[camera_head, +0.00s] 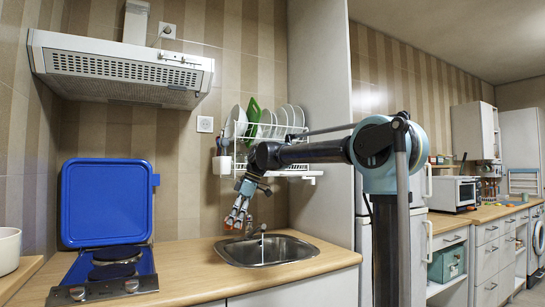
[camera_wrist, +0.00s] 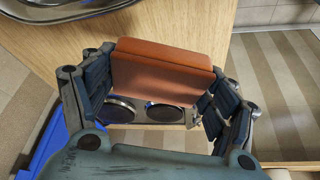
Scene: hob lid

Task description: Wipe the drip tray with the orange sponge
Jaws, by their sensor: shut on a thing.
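My gripper (camera_head: 238,216) hangs over the left edge of the sink, to the right of the hob, in the head view. In the wrist view my gripper (camera_wrist: 158,85) is shut on the orange sponge (camera_wrist: 163,66), with fingers on both sides of it. The hob (camera_head: 98,291) has a blue top surface, two dark burners (camera_head: 115,262) and knobs in front. Its blue lid (camera_head: 106,203) stands open against the wall. The burners (camera_wrist: 165,112) show beyond the sponge in the wrist view. I cannot pick out a separate drip tray.
The metal sink (camera_head: 267,250) with its tap is set in the wooden counter (camera_head: 200,262). A dish rack (camera_head: 268,130) with plates hangs above it. A range hood (camera_head: 120,70) is over the hob. A pale pot (camera_head: 9,250) stands at far left. Bare counter lies between hob and sink.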

